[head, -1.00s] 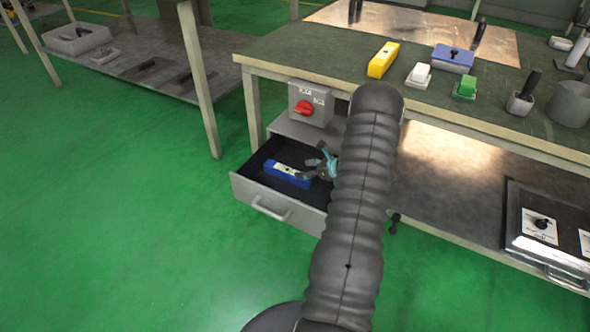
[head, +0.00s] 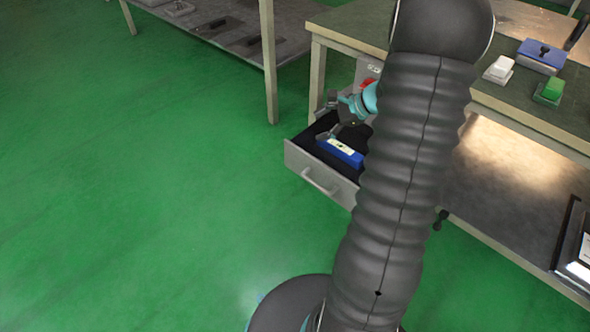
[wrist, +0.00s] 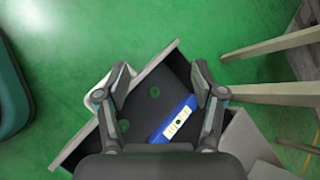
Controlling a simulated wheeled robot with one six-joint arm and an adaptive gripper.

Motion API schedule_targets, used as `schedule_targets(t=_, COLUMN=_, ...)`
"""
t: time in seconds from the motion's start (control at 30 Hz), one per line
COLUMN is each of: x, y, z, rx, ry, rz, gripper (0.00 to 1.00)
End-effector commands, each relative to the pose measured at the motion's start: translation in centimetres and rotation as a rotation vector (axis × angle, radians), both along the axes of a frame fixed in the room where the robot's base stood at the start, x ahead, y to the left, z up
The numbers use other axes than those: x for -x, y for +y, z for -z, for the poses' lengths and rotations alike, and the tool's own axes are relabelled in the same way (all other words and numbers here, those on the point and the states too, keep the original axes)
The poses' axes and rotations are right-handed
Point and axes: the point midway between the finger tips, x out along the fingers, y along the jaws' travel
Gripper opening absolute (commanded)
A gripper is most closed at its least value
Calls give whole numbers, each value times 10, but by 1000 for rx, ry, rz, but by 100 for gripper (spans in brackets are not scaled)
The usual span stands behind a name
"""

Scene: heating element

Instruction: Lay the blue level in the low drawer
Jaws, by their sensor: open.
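The blue level (head: 341,151) lies inside the open low drawer (head: 312,176), under the workbench. It also shows in the wrist view (wrist: 177,120), flat on the dark drawer floor and partly covered by my gripper's body. My gripper (head: 340,115) is above the drawer, apart from the level, with its far side partly hidden by my arm. In the wrist view my gripper (wrist: 160,82) has its two fingers spread wide with nothing between them.
The workbench (head: 345,22) stands over the drawer and holds a white block (head: 499,68), a green block (head: 551,88) and a blue box (head: 541,55). A red switch (head: 369,84) is just behind my gripper. Green floor is clear at left.

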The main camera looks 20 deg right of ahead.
Motion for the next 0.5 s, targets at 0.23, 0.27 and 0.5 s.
schedule_targets(t=0.23, x=41, y=91, z=-68, rx=277, ry=-74, rz=-368, gripper=68)
schedule_targets(t=0.27, x=47, y=100, z=-74, rx=311, ry=-82, rz=-410, gripper=68)
schedule_targets(t=0.5, x=106, y=159, z=-116, rx=582, ry=-171, rz=-735, gripper=68)
